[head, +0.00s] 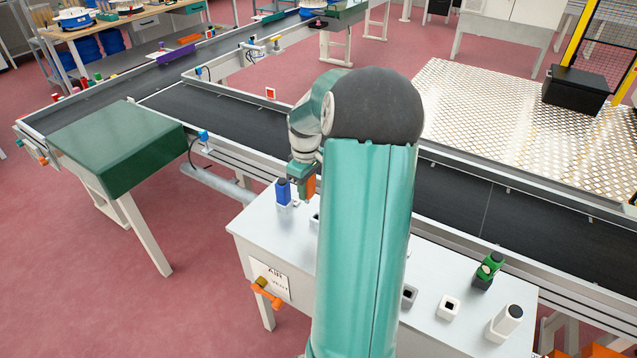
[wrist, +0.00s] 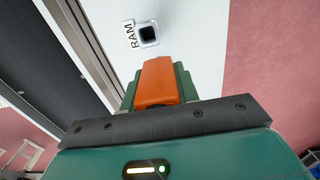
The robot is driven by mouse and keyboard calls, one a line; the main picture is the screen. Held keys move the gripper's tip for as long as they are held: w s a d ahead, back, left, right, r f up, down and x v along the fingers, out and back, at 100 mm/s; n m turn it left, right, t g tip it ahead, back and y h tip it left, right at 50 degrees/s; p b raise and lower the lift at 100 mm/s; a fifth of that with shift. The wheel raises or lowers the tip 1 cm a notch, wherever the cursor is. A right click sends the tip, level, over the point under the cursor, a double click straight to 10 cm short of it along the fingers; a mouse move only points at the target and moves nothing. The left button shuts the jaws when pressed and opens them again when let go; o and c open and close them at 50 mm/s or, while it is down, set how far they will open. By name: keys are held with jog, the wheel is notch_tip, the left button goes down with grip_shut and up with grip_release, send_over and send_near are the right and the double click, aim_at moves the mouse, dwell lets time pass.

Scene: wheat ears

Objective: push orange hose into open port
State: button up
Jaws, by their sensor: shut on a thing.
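My gripper (wrist: 158,88) is shut on the orange hose (wrist: 155,80), an orange block-like end between its green jaws. In the head view the orange hose (head: 309,187) hangs below my wrist, over the far left part of the white bench. In the wrist view an open port (wrist: 148,34) with a dark square hole and a RAM label (wrist: 130,34) lies beyond the orange end, apart from it in the picture. The hose's lower tip is hidden.
A blue plug (head: 283,190) stands upright close left of the orange hose. A conveyor (head: 480,215) runs behind.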

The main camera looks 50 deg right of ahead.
jog(key=shift+s+d+r, duration=0.3)
jog(key=shift+s+d, duration=0.2)
jog(key=shift+s, duration=0.1)
jog(key=shift+s+d+r, duration=0.25)
jog(key=shift+s+d, duration=0.2)
jog(key=shift+s, duration=0.1)
jog(key=shift+f, duration=2.9)
jog(key=shift+f, duration=0.4)
jog(key=shift+f, duration=0.35)
jog(key=shift+f, duration=0.65)
jog(key=shift+f, duration=0.35)
jog(key=shift+f, duration=0.35)
